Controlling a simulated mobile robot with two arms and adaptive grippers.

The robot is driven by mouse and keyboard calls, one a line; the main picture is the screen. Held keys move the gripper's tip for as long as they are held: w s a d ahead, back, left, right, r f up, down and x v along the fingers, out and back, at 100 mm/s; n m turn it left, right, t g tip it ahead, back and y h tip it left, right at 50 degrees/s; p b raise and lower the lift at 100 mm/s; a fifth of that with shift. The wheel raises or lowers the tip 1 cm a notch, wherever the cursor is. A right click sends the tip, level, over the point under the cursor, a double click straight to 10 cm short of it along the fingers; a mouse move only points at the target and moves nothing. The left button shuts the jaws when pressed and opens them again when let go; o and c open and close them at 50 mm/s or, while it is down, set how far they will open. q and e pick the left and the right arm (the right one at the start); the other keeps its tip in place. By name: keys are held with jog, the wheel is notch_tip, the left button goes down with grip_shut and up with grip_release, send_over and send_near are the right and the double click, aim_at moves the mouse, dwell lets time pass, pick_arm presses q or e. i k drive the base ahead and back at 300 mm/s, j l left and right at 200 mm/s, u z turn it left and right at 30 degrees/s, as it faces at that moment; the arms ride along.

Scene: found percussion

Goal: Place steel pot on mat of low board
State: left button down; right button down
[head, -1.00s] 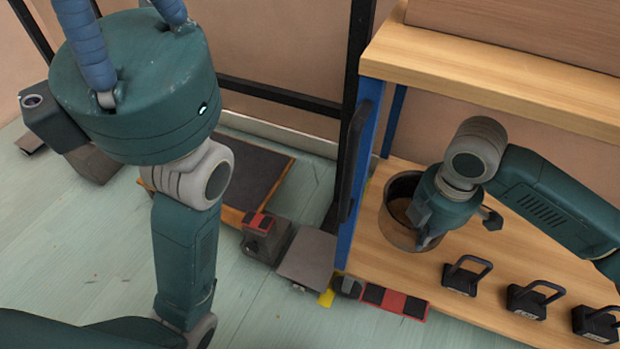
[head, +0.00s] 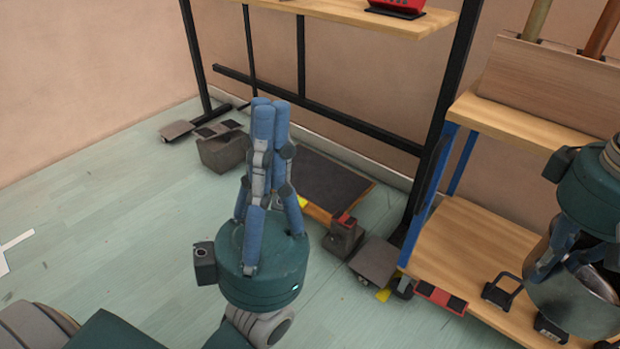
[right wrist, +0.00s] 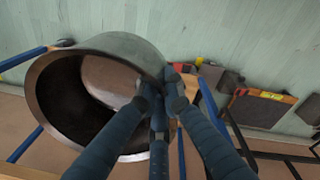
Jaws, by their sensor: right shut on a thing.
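The steel pot (head: 576,308) is at the right edge of the head view, in front of or over the lower shelf. My right gripper (head: 556,262) is shut on its rim; the right wrist view shows the fingers (right wrist: 160,95) at the wall of the pot (right wrist: 130,50). The low board (head: 317,213) lies on the floor behind my left gripper, with a dark mat (head: 328,182) on top. Part of the board is hidden by that gripper. My left gripper (head: 271,104) points up, its blue fingers close together, and looks shut and empty.
A wooden shelf unit (head: 470,240) with blue posts stands right of the board, with several black-handled weights (head: 502,290) on its lower shelf. A black frame (head: 350,125) stands behind the board. Floor pedals (head: 375,260) lie between board and shelf.

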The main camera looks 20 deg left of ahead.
aim_at(320, 180)
jog(key=i+j+u, duration=0.15)
jog(key=j, duration=0.3)
jog(key=i+j+u, duration=0.1)
jog(key=j, duration=0.3)
jog(key=i+j+u, duration=0.15)
jog(key=j, duration=0.25)
jog(key=i+j+u, duration=0.1)
jog(key=i+j, duration=0.2)
jog(key=i, duration=0.5)
jog(key=i+l+u, duration=0.1)
jog(key=i, duration=0.45)
